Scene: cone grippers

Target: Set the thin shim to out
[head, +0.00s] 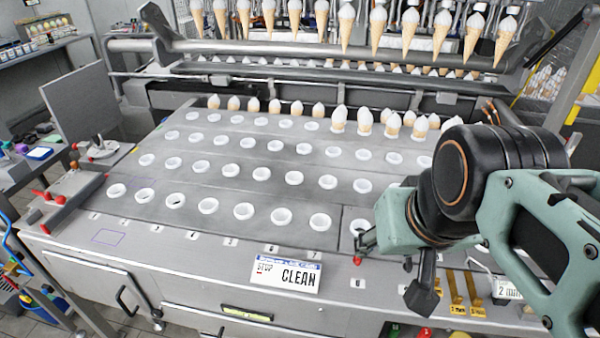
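Two narrow brass-coloured strips, the likely shims, lie side by side at the right front of the machine top: a left strip (455,290) and a right strip (473,290). Small yellow tags sit at their front ends, too small to read surely. A white tag (508,289) reading "2 mm" is to their right, partly behind my arm. I cannot tell which strip is the thin one. No place marked "out" is readable.
Rows of white-rimmed holes (243,211) cover the metal deck, with several cones standing at the back. A STOP/CLEAN sign (285,274) is at the front edge. Red-handled clamps (60,198) stand left. Cones hang overhead.

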